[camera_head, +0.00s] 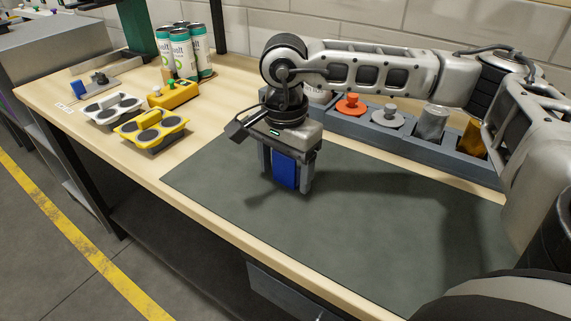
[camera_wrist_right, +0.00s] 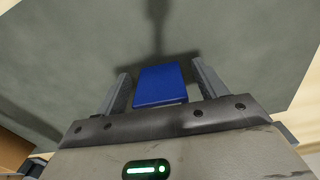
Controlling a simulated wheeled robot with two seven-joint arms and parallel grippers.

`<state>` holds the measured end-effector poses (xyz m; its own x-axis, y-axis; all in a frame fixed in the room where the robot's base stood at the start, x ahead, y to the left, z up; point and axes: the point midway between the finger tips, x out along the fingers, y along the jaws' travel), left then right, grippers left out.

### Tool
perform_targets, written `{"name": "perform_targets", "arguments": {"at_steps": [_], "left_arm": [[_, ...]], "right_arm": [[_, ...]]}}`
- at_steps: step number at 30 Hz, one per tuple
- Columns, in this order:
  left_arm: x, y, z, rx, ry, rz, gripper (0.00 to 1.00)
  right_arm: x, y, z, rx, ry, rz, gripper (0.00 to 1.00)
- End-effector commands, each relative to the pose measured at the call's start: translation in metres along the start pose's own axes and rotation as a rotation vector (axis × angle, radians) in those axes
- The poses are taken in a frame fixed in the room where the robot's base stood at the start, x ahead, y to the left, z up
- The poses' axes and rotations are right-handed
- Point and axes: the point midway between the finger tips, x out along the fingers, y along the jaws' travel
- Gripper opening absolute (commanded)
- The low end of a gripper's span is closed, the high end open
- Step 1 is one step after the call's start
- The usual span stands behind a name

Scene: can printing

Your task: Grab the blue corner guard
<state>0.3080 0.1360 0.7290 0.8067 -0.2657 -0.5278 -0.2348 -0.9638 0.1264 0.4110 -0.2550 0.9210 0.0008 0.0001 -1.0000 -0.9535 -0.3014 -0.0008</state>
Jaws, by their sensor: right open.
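The blue corner guard (camera_head: 286,171) is a small blue block on the dark grey mat (camera_head: 350,235), near the mat's left part. My right gripper (camera_head: 286,184) is over it, pointing down, with one finger on each side of it. In the right wrist view the blue corner guard (camera_wrist_right: 161,85) lies between the two fingers of my right gripper (camera_wrist_right: 160,88). A gap shows on both sides, so the gripper is open around it. Its lower contact with the mat is hard to tell. My left gripper is not in view.
A grey bin row (camera_head: 385,138) with orange, grey and metallic items runs behind the mat. At the left stand several white-green cans (camera_head: 181,52), a yellow box (camera_head: 174,94), a white twin-disc holder (camera_head: 111,107) and a yellow one (camera_head: 152,129). The mat's front is clear.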

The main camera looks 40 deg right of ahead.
Motion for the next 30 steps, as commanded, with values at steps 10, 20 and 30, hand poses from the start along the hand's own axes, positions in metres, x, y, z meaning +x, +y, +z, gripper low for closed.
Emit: {"name": "perform_targets", "arguments": {"at_steps": [10, 20, 30], "left_arm": [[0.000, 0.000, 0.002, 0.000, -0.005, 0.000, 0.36], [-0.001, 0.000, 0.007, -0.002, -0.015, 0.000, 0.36], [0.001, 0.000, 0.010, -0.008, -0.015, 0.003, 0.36]], "right_arm": [[0.000, 0.000, 0.000, 0.000, 0.000, 0.001, 0.23], [-0.003, 0.000, 0.000, 0.000, -0.001, 0.000, 0.23], [-0.046, 0.006, 0.012, -0.008, -0.001, -0.004, 0.23]]}}
